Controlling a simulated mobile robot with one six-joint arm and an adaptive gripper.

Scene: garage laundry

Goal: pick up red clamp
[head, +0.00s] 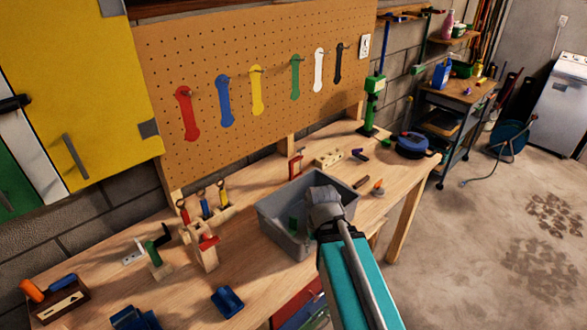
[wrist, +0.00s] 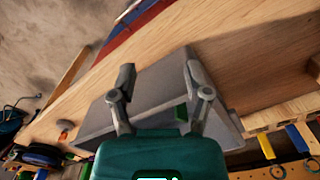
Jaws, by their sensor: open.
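A small red clamp-like tool (head: 295,165) stands on the workbench just behind the grey bin in the head view. Another red piece (head: 208,242) sits on a wooden block left of the bin; I cannot tell for sure which one is the red clamp. My gripper (head: 322,205) is over the grey bin (head: 274,226), right of both red pieces. In the wrist view my gripper (wrist: 158,80) has its two fingers apart with nothing between them, above the grey bin (wrist: 95,122). No red clamp is clear in the wrist view.
A green item (head: 293,222) lies in the bin. A wooden rack (head: 215,212) of coloured-handled tools stands left of it. A blue object (head: 227,301) lies at the front, and a blue round item (head: 412,145) lies at right. The pegboard (head: 215,60) rises behind.

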